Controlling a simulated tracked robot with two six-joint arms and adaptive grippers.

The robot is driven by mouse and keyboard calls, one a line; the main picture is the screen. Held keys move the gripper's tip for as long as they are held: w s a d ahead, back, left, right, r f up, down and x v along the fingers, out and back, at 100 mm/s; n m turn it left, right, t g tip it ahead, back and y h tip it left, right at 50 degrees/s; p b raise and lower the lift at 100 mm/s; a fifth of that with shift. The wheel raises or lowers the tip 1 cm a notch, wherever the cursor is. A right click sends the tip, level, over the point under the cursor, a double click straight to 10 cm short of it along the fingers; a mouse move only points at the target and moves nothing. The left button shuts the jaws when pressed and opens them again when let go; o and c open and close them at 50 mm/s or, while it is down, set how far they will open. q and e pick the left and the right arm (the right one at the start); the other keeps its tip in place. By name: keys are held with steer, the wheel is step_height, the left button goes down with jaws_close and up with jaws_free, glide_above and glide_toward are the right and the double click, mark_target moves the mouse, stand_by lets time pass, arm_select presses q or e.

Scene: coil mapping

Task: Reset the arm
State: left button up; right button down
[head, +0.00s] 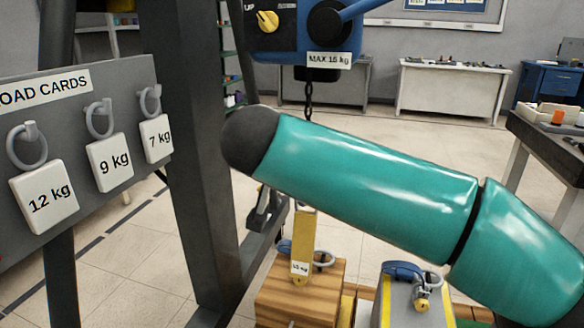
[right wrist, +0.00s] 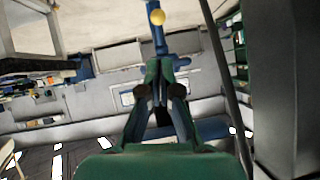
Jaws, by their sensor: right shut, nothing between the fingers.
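My right arm crosses the head view from the lower right, its teal links in front of the crates and hoist area; its gripper is not visible there. In the right wrist view my right gripper (right wrist: 165,66) is shut and empty, its fingers close together. A blue lever with a yellow ball end (right wrist: 157,17) shows beyond the fingertips; whether they touch it I cannot tell. In the head view the blue hoist body (head: 275,45) carries a blue lever (head: 355,10) and a yellow knob marked UP (head: 267,21). My left gripper is not in view.
A grey load card board (head: 90,85) holds 12, 9 and 7 kg cards on hooks at left. A dark post (head: 205,150) stands beside it. A chain (head: 308,100) hangs under the hoist. A wooden block (head: 300,290) and a grey weight (head: 412,305) sit below my arm. Workbenches stand behind.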

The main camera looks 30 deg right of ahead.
steer(key=shift+s+a, duration=0.15)
steer(key=shift+s, duration=0.15)
